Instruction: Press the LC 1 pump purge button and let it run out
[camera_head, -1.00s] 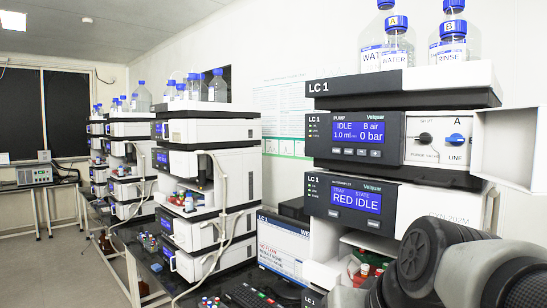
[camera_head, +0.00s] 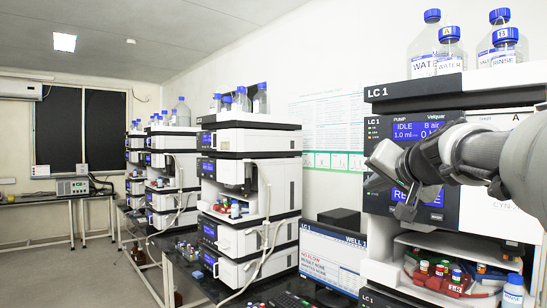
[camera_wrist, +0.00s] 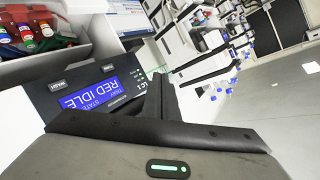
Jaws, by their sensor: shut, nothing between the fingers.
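The LC 1 pump module (camera_head: 405,132) is in the upper part of the right-hand stack in the head view. Its blue display reads IDLE, B air, 1.0 ml; its right part is covered by my arm. The pump's buttons under the display are hidden behind my gripper (camera_head: 405,208), so I cannot see the purge button. My gripper is shut and empty, in front of the stack; contact cannot be told. In the wrist view my gripper (camera_wrist: 160,98) shows beside the upside-down autosampler display (camera_wrist: 104,94), which reads RED IDLE, with a WASH button near it.
Bottles (camera_head: 452,50) stand on top of LC 1. An open tray of coloured-cap vials (camera_head: 440,272) sits below the autosampler. A monitor (camera_head: 330,248) stands left of it. Other column stacks (camera_head: 250,190) line the bench to the left; the floor beyond is clear.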

